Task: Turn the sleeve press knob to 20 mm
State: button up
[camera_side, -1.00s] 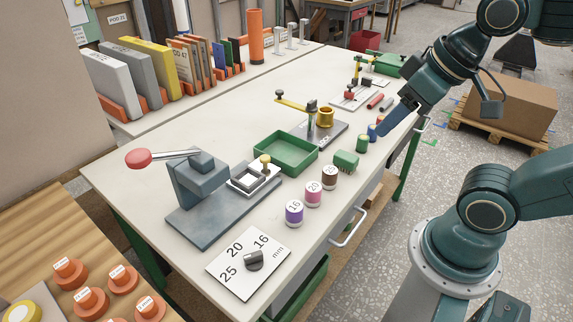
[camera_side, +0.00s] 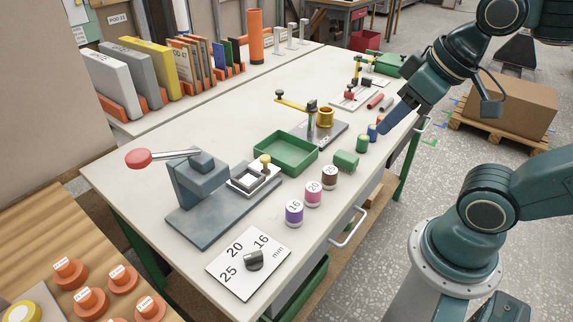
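The sleeve press knob (camera_side: 254,261) is a small dark grey knob on a white dial plate (camera_side: 228,284) at the near front of the bench. The plate is marked 25, 20 and 16 mm. The knob's pointer seems to face the 16 side, but it is too small to be sure. The sleeve press (camera_side: 199,189), with a red-balled lever, stands behind the plate. My gripper (camera_side: 386,127), with blue fingers, is far from the knob, over the bench's right edge beside small coloured cylinders. I cannot tell whether its fingers are open or apart.
Purple, pink and brown labelled jars (camera_side: 313,194) stand in a row between the dial and my gripper. The bench front has bare strips.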

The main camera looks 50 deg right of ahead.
jog(key=w, duration=0.1)
jog(key=n+g, duration=0.6)
jog(key=n, duration=0.6)
send_over(254, 255)
notch_tip(254, 255, down, 10)
jog(key=shift+f, duration=0.15)
jog(key=shift+f, duration=6.85)
grip_shut()
